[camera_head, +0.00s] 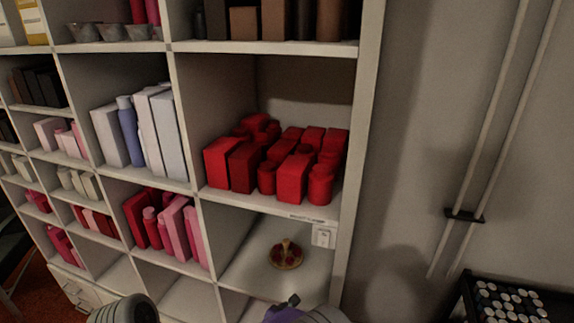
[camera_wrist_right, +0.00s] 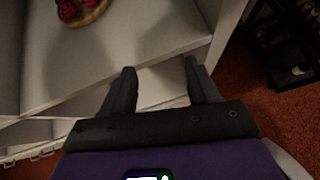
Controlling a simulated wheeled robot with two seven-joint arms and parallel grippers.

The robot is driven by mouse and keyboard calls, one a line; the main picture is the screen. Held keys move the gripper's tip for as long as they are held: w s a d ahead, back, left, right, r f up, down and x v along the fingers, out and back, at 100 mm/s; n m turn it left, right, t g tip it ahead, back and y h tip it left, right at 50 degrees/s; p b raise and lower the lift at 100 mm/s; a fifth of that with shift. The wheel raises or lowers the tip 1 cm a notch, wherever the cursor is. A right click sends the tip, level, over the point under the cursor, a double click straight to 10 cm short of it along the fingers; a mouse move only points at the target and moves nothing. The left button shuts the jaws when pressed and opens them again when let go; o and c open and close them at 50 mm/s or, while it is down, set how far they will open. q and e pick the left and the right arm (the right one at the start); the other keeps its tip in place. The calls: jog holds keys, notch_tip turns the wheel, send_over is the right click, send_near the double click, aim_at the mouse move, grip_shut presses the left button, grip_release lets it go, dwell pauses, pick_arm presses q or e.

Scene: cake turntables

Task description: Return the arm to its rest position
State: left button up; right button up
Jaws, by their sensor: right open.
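A small round golden stand (camera_head: 286,262) with red pieces on it sits on a lower white shelf in the head view. Its edge also shows at the top left of the right wrist view (camera_wrist_right: 88,18). My right gripper (camera_wrist_right: 160,68) is open with nothing between its fingers, in front of the shelf edge and apart from the stand. A grey rounded part of my left arm shows at the bottom left; my left gripper is out of view.
A white shelf unit (camera_head: 182,120) fills the left and middle. Red boxes and bottles (camera_head: 291,178) stand on the shelf above the stand. A black rack with several round-topped items (camera_head: 510,302) stands at the lower right, by a bare wall. The floor is reddish.

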jog(key=s+d+f+m+g+y, duration=0.2)
jog(key=s+f+m, duration=0.3)
jog(key=s+m, duration=0.3)
jog(key=s+d+f+m+g+y, duration=0.3)
jog(key=s+f+m, duration=0.3)
jog(key=s+m, duration=0.3)
jog(key=s+d+f+m+g+y, duration=0.3)
jog(key=s+f+m, duration=0.3)
jog(key=m, duration=0.9)
jog(key=s+y, duration=0.1)
jog(key=s, duration=0.2)
jog(key=shift+m+g, duration=0.3)
jog(key=shift+g, duration=0.1)
jog(key=shift+s+f, duration=0.1)
jog(key=shift+f, duration=0.05)
